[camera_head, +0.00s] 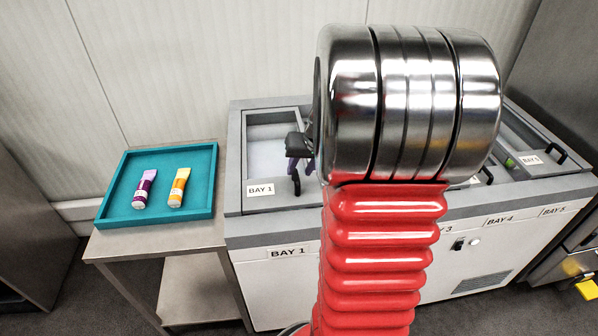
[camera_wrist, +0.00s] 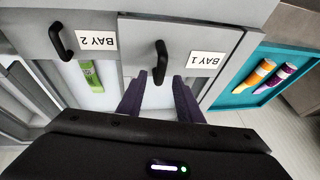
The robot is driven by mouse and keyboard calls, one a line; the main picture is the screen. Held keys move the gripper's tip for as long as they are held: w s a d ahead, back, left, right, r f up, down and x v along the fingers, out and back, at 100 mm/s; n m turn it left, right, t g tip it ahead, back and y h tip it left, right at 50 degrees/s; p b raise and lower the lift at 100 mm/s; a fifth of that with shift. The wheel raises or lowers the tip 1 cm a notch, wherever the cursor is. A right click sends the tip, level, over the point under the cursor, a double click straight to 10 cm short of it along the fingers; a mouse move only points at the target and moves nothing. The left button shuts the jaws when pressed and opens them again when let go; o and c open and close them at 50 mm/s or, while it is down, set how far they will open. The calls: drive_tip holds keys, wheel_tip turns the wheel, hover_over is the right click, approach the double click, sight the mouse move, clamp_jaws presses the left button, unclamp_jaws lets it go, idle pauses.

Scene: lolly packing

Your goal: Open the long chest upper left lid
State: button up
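The long chest (camera_head: 240,208) stands in the middle of the head view, with its front labelled by bay. At its left end is the Bay 1 lid (camera_head: 258,126), with a pale inside showing behind its frame. The black Bay 1 handle (camera_head: 297,186) also shows in the wrist view (camera_wrist: 161,62), beside the BAY 1 label (camera_wrist: 206,59). My gripper (camera_head: 301,168) is over this handle. In the wrist view its purple fingers (camera_wrist: 159,78) are apart, with the handle's end between or just beyond the tips. Contact is not clear.
A teal tray (camera_head: 112,192) with a purple tube (camera_head: 145,189) and an orange tube (camera_head: 179,188) stands on a steel table (camera_head: 100,243) at left. The Bay 2 handle (camera_wrist: 61,42) and a green packet (camera_wrist: 91,76) are beside Bay 1. My arm hides the chest's middle.

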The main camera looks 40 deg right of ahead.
drive_tip(key=shift+x, duration=1.45)
drive_tip(key=shift+c, duration=0.5)
clamp_jaws()
